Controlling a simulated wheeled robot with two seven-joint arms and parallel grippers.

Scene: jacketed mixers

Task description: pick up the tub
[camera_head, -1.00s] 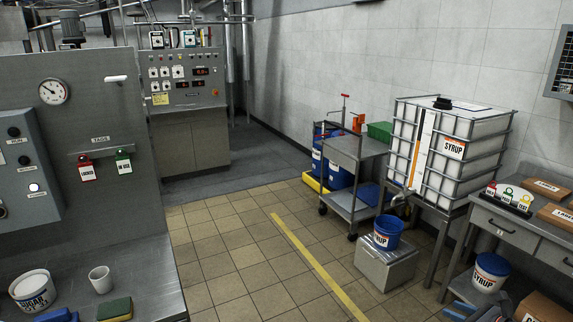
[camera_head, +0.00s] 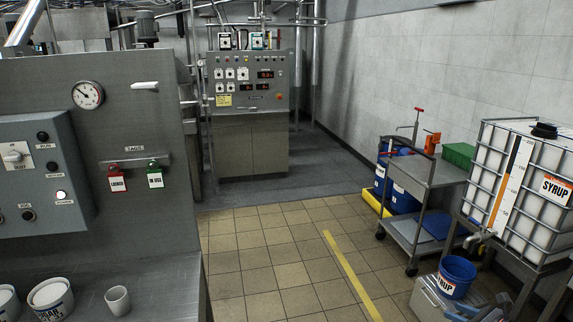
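A white tub (camera_head: 51,299) with a dark-lettered label stands upright on the steel counter (camera_head: 160,285) at the lower left. Pale contents show in its open top. A second white tub (camera_head: 7,304) beside it is cut by the left edge. My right gripper (camera_head: 484,311) shows only partly at the bottom right edge, in front of the grey box on the floor and far from the tubs. My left gripper is out of view.
A white cup (camera_head: 117,300) stands right of the tub. A control panel (camera_head: 40,180) rises behind the counter. A blue syrup bucket (camera_head: 457,277), a trolley (camera_head: 425,205) and a caged syrup tank (camera_head: 515,190) stand at right. The tiled floor between is clear.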

